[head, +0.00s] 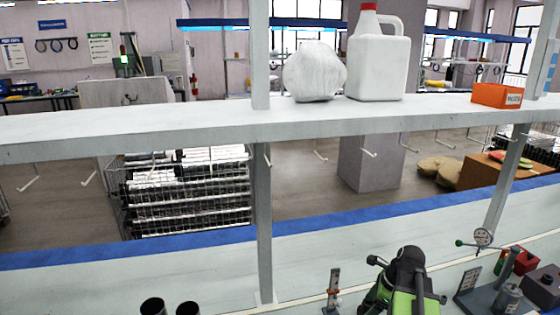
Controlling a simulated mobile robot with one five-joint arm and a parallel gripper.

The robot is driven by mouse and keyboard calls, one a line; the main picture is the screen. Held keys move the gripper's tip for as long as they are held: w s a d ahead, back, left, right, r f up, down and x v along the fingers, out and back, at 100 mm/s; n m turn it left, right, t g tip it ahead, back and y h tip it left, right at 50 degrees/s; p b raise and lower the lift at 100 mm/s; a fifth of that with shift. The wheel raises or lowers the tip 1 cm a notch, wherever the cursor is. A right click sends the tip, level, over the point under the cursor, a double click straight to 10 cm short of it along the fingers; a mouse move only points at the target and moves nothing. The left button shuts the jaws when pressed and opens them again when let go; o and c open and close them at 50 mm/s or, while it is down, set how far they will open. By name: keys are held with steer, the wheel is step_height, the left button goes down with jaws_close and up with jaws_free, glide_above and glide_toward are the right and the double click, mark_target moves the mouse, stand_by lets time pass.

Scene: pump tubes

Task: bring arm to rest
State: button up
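My gripper cannot be made out in the head view. A green and black device (405,285) with knobs stands at the bottom edge, right of centre. Its lower part is cut off, and I cannot tell what it is. Two dark, open-topped tubes (153,306) (187,309) stand upright at the bottom edge, left of centre, also cut off below.
A grey shelf (180,125) on posts (263,200) crosses above the pale bench (130,275). It bears a white jug (380,65), a whitish lump (313,72) and an orange bin (497,96).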

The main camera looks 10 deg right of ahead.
steer(key=w+a+f+n+g+h, duration=0.1)
steer(key=w+a+n+g+h, duration=0.1)
steer(key=a+n, duration=2.3)
steer(key=shift+w+a+n+g+h, duration=0.15)
steer(key=shift+a+n+g+h, duration=0.25)
steer(key=shift+a, duration=0.75)
